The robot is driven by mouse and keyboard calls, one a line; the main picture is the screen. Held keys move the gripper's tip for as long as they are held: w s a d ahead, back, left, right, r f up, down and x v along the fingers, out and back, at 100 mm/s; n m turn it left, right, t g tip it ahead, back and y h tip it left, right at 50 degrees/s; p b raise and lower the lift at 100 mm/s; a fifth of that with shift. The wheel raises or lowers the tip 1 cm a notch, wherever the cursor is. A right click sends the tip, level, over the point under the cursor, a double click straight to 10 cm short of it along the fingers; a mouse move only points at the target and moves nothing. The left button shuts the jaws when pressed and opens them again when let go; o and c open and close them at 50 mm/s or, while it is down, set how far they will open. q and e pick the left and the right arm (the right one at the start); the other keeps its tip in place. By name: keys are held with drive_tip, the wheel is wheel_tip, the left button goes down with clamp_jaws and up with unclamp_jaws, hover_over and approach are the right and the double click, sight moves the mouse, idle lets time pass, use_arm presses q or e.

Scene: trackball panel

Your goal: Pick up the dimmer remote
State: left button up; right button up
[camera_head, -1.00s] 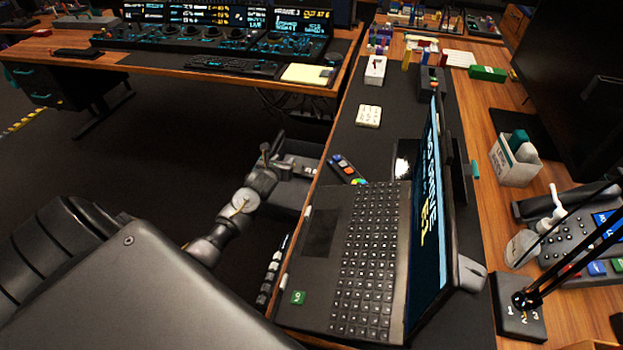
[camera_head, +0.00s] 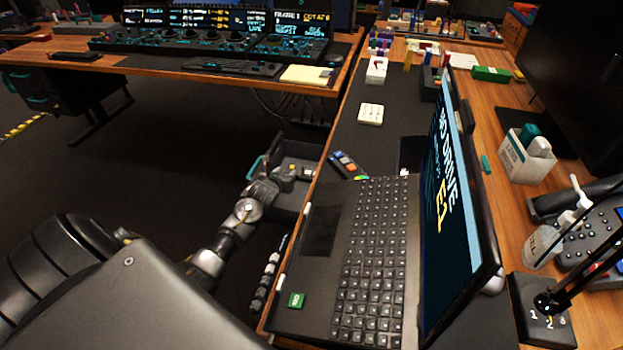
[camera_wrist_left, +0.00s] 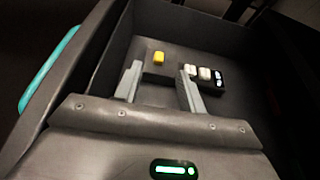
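An open grey drawer (camera_head: 290,205) under the desk holds a dark, bar-shaped device (camera_wrist_left: 172,70). The device has a yellow button at one end, and pale buttons and a small lit blue display at the other. It looks like the dimmer remote, but I cannot read a label. My left gripper (camera_wrist_left: 160,72) is open at the drawer, with its two fingers apart and pointing at the device. The device shows between and beyond the fingertips; I cannot tell whether they touch it. In the head view my left gripper (camera_head: 277,182) partly hides the drawer. My right gripper is not in view.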

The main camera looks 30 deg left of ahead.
sight(292, 167)
use_arm(q)
drive_tip(key=b+x, duration=0.1)
drive_tip(key=x, duration=0.4)
drive_tip(key=shift+f+b, duration=0.3)
drive_tip(key=shift+w+a, duration=0.15)
drive_tip(key=shift+w, duration=0.2)
clamp_jaws()
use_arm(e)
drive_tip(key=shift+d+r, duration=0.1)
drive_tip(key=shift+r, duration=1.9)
